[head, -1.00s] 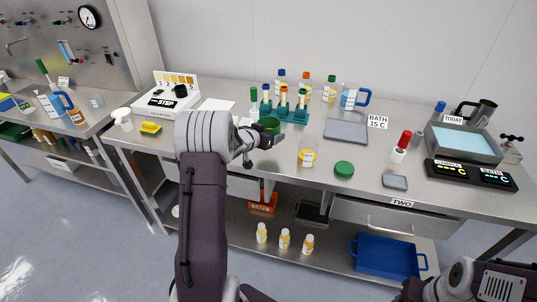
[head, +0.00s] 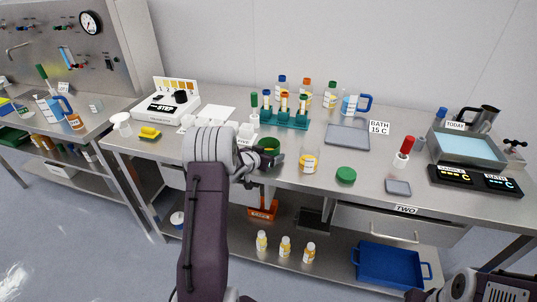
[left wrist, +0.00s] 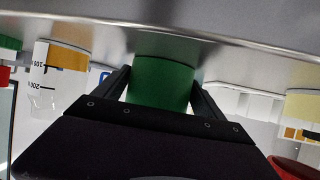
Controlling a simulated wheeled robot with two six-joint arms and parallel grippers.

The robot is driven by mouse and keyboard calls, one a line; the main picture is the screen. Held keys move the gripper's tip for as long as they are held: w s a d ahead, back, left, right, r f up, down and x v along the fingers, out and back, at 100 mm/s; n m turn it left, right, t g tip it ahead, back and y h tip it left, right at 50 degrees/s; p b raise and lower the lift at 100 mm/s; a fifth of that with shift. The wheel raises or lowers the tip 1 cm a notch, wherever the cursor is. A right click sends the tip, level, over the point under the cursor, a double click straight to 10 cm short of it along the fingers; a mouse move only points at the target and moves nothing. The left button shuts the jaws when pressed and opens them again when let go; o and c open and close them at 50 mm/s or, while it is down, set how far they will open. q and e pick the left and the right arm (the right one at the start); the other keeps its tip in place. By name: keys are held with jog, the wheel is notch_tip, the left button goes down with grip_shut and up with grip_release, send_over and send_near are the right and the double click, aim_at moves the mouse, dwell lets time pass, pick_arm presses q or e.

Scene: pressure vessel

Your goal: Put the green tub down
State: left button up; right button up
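The green tub (head: 268,145) is held at the front middle of the steel bench (head: 232,168), left of a glass jar with a yellow label. My left gripper (head: 270,157) is shut on it. In the left wrist view the green tub (left wrist: 162,85) sits between the two fingers (left wrist: 160,95). Its end meets or nearly meets the steel surface at the top of that picture; I cannot tell whether it touches. Part of the tub is hidden behind my gripper in the head view. My right arm shows at the lower right, but its gripper is out of view.
The glass jar (head: 309,162) stands close on the right, with a green lid (head: 345,174) beyond it. A teal rack (head: 285,119) with several tubes stands behind. White trays (head: 246,131) are at the left. A grey mat (head: 347,134) lies at the back right.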

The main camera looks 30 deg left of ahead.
pick_arm(q)
jog(key=shift+o, duration=0.9)
jog(key=shift+r, duration=0.25)
jog(key=v, duration=1.2)
jog(key=shift+p, duration=0.4)
jog(key=shift+f, duration=0.15)
